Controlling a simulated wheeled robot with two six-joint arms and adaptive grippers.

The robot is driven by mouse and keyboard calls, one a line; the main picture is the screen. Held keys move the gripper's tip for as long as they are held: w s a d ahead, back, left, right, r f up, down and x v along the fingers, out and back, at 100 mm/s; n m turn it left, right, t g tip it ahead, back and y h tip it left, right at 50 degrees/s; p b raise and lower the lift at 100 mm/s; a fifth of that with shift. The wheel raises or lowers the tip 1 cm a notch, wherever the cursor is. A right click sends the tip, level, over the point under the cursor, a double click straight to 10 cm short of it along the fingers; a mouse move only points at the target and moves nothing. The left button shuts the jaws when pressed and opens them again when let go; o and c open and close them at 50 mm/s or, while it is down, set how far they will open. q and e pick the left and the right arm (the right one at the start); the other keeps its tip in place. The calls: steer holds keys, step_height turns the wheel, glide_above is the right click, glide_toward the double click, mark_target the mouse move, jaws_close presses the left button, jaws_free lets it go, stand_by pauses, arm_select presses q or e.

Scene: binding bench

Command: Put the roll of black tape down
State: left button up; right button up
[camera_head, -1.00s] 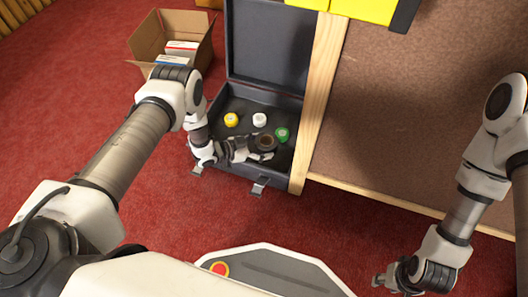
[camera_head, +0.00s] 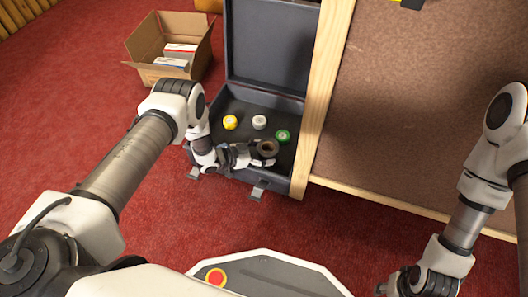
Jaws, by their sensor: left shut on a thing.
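The roll of black tape (camera_head: 267,148) is a dark ring with a brownish inside, in the front part of the open dark case (camera_head: 232,99). My left gripper (camera_head: 260,155) is shut on the roll from the left, inside or just over the case. I cannot tell whether the roll touches the case floor. A yellow roll (camera_head: 230,122), a white roll (camera_head: 259,122) and a green roll (camera_head: 282,136) lie in the case behind and beside it. My right arm comes down at the right edge; its gripper (camera_head: 382,288) is only partly seen at the bottom.
An open cardboard box (camera_head: 160,73) with boxed goods stands on the red carpet (camera_head: 70,110) behind left of the case. A brown board-topped bench (camera_head: 420,120) with a pale wood edge (camera_head: 322,80) is right of the case. The case lid stands open at the back.

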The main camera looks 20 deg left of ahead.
arm_select(q)
steer(key=o, duration=1.2)
steer(key=shift+c, duration=0.2)
steer(key=shift+r, duration=0.1)
steer(key=shift+s+a+r+p, duration=0.1)
steer(key=shift+a+r+p, duration=0.05)
steer(key=shift+r+p, duration=0.4)
steer(key=shift+s+a+r+p, duration=0.1)
steer(key=shift+r+p, duration=0.3)
steer(key=shift+p, duration=0.1)
steer(key=p+v, duration=0.3)
steer(key=v, duration=0.3)
steer(key=shift+s+a, duration=0.25)
steer(key=shift+f, duration=0.1)
steer(key=s+r+n+g+y, duration=0.2)
steer(key=s+n+g+y, duration=0.1)
steer(key=s, duration=0.7)
steer(key=s+a+r+n+g+y, duration=0.1)
steer(key=s+r+n+g+y, duration=0.1)
steer(key=s, duration=0.8)
steer(key=s+a+r+n+g+y, duration=0.1)
steer(key=s+r+n+g+y, duration=0.2)
steer(key=s, duration=0.6)
steer(key=shift+s+n+g+y, duration=0.4)
steer(key=shift+n+g+y, duration=0.2)
steer(key=shift+n+y, duration=0.35)
